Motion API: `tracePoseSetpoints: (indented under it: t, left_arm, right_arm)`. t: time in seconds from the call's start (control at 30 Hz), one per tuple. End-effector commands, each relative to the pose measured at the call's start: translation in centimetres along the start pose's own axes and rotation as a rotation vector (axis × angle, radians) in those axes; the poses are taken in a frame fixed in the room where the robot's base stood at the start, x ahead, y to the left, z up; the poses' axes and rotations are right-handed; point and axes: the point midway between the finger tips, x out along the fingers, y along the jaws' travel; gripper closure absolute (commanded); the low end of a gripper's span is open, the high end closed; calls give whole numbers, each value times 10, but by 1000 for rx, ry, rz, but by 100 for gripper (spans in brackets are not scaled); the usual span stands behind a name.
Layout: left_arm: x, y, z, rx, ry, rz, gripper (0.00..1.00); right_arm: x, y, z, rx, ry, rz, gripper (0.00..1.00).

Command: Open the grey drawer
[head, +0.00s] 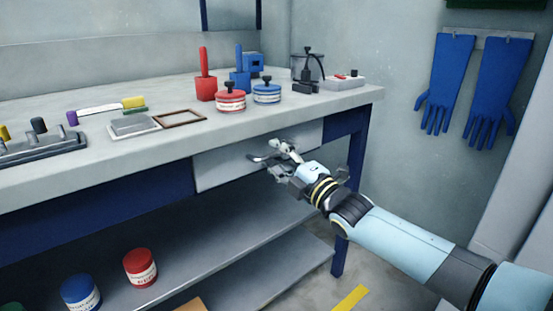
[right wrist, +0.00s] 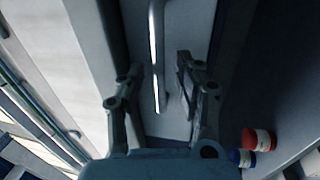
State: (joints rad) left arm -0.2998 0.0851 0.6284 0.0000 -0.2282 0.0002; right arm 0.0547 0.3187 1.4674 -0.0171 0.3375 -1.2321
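The grey drawer (head: 222,170) sits under the bench top and its front looks flush with the bench, so it appears shut. My right gripper (head: 276,158) is at the right-hand part of the drawer front. In the right wrist view its two fingers (right wrist: 160,80) are apart, with the drawer's thin bar handle (right wrist: 155,45) running between them. I see no clear contact of the fingers with the bar. In the head view the gripper hides much of the handle. My left gripper is not in view.
The bench top (head: 250,120) carries jars, a red container (head: 205,88), a frame (head: 180,118) and a grey rack (head: 40,147). Below, a shelf (head: 220,252) holds a red jar (head: 140,268) and a blue jar (head: 80,292). A blue bench leg (head: 340,257) stands near my right arm.

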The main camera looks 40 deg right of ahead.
Motion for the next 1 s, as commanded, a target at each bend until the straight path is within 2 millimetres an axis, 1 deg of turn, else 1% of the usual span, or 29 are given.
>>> tracePoseSetpoints:
  t: [0.1, 0.33, 0.6, 1.0]
  left_arm:
    - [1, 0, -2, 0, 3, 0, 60]
    - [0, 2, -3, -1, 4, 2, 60]
    - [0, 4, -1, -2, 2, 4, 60]
    - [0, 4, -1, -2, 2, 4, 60]
  right_arm:
    - [5, 0, 0, 0, 0, 0, 66]
    - [5, 0, 0, 1, 0, -1, 66]
    - [5, 0, 0, 1, 0, -1, 100]
    - [5, 0, 0, 1, 0, -2, 100]
